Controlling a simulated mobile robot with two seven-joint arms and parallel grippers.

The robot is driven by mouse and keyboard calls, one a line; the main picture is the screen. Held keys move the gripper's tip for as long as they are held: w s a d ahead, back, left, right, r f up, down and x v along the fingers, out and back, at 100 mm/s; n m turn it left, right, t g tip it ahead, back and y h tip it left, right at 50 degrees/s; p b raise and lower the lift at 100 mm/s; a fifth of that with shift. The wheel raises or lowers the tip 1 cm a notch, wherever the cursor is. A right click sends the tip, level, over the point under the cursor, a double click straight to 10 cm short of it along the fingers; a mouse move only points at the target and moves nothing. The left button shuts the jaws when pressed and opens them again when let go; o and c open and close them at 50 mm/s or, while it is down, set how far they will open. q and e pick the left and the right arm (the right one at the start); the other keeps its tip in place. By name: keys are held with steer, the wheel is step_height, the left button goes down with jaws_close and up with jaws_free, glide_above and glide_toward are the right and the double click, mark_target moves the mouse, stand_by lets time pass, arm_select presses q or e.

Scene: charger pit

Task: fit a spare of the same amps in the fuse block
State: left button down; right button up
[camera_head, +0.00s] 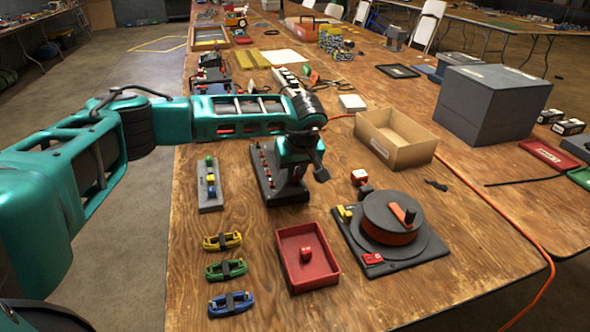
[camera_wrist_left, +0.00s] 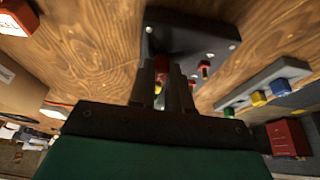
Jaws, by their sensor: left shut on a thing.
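The dark fuse block (camera_head: 285,190) stands on the table, with a row of small red parts along its left side; it also shows in the left wrist view (camera_wrist_left: 195,38). My left gripper (camera_head: 294,170) is over the block, its fingertips mostly hidden in the head view. In the left wrist view my left gripper (camera_wrist_left: 161,80) is shut on a red fuse (camera_wrist_left: 160,63), close over the block; I cannot tell whether it is seated. A grey spares rack (camera_head: 210,200) holds green, blue and yellow fuses. A red tray (camera_head: 283,245) holds a loose red fuse (camera_head: 306,254). My right gripper is not in view.
Yellow, green and blue clamp-like pieces (camera_head: 226,269) lie in front of the rack. A cable reel (camera_head: 395,215) on a dark base stands right of the tray. A cardboard box (camera_head: 395,138) and an orange cord (camera_head: 480,205) lie farther right. Some front tabletop is clear.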

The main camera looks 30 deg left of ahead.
arm_select(q)
steer(key=shift+f, duration=0.25)
stand_by(0.4)
steer(key=c, duration=1)
jaws_free()
steer(key=shift+o, duration=0.3)
steer(key=shift+o, duration=1.4)
